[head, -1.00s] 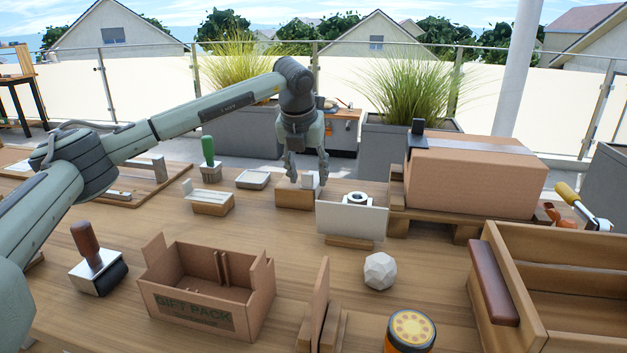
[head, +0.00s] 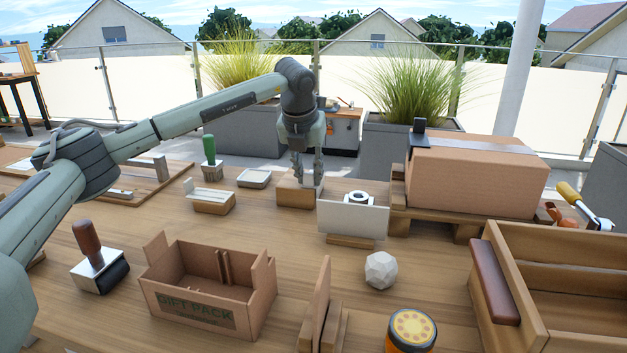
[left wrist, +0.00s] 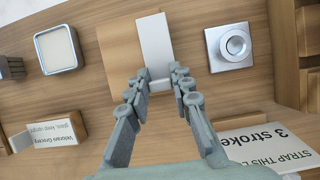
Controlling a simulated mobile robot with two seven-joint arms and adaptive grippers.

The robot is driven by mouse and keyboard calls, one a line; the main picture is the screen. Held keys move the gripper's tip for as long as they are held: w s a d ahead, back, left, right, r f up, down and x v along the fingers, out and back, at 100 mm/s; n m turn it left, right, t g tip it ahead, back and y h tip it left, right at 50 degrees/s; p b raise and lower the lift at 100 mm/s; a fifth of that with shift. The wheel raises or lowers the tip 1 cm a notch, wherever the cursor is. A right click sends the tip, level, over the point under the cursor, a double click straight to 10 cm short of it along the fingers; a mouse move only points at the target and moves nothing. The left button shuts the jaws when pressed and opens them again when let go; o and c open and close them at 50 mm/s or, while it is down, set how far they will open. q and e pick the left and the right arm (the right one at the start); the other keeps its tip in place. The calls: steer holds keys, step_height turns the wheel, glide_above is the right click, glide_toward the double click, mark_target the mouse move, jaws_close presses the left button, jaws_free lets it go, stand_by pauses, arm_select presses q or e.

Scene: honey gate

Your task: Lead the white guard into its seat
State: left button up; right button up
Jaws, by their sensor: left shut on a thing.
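My left gripper (head: 306,183) points down at a wooden block (head: 290,198) near the back of the table. In the left wrist view its fingers (left wrist: 161,84) are shut on the near end of a flat white piece, which I take for the white guard (left wrist: 155,42). The guard lies along the block's right part (left wrist: 121,52). I cannot tell whether it touches the block. In the head view the fingers mostly hide it. I cannot make out which part is its seat. My right gripper is not in view.
A white sign board (head: 352,221) stands right of the gripper, beside a square plate with a round knob (left wrist: 231,46). A cardboard box (head: 475,180) is further right. A white tray (head: 253,178) and a card holder (head: 213,203) stand left.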

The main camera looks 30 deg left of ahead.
arm_select(q)
steer(key=shift+r, duration=0.3)
step_height(320, 180, up, 4)
steer(key=shift+a+f+b, duration=0.15)
steer(key=shift+b, duration=0.2)
steer(key=a+r, duration=0.6)
steer(key=a, duration=0.5)
steer(key=shift+a+r, duration=0.2)
steer(key=shift+r, duration=0.1)
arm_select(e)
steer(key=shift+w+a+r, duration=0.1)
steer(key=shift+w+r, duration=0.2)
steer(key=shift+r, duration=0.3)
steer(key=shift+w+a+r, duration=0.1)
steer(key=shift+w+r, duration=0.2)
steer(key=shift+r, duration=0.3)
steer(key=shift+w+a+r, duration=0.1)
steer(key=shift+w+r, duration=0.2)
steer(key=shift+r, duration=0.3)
